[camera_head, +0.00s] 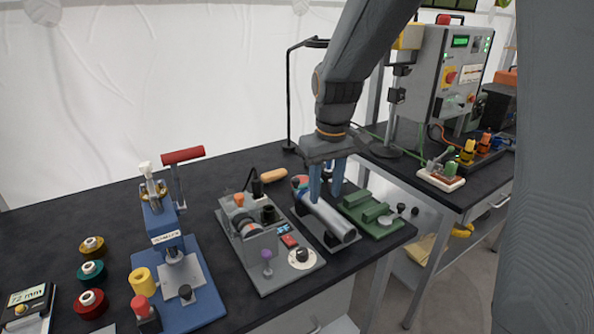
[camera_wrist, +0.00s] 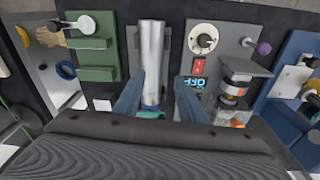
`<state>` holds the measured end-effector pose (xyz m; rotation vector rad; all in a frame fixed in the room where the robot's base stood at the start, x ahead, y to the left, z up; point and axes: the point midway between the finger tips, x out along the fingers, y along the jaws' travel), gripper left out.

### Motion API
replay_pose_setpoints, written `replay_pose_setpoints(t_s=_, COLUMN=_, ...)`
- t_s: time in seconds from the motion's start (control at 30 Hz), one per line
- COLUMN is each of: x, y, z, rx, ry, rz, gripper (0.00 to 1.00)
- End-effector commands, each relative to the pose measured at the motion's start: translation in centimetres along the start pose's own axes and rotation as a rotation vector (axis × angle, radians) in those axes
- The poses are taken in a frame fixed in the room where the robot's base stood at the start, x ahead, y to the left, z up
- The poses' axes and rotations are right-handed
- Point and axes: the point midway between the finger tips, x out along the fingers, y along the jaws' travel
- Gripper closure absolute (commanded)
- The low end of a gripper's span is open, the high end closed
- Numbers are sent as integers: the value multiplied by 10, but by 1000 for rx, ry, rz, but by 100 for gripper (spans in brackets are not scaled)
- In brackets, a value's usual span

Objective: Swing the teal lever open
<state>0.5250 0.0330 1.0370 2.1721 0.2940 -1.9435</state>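In the wrist view, a little teal (camera_wrist: 150,114) shows at the cylinder's near end, mostly hidden behind my gripper's body. My gripper (camera_head: 326,197) has blue fingers pointing down over the cylinder's far end. In the wrist view my gripper (camera_wrist: 159,80) is open, with one finger on each side of the cylinder's line. Nothing is visibly held; I cannot tell whether either finger touches the cylinder.
A green block fixture (camera_head: 372,213) stands close right of the cylinder. A grey panel (camera_head: 270,250) with a knob and red switch stands close left. A blue press (camera_head: 172,270) with a red handle is farther left. A wooden handle (camera_head: 273,175) lies behind.

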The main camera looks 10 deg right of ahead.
Motion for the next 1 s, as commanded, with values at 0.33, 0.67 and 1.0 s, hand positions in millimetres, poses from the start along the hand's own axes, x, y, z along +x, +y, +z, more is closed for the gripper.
replay_pose_setpoints(t_s=0.33, x=-39, y=-15, z=-117, rx=-290, ry=-91, rz=-36, gripper=63)
replay_pose_setpoints(t_s=0.67, x=-27, y=-18, z=-126, rx=-330, ry=-108, rz=-44, gripper=63)
replay_pose_setpoints(t_s=1.0, x=20, y=-19, z=-121, rx=-329, ry=-105, rz=-43, gripper=63)
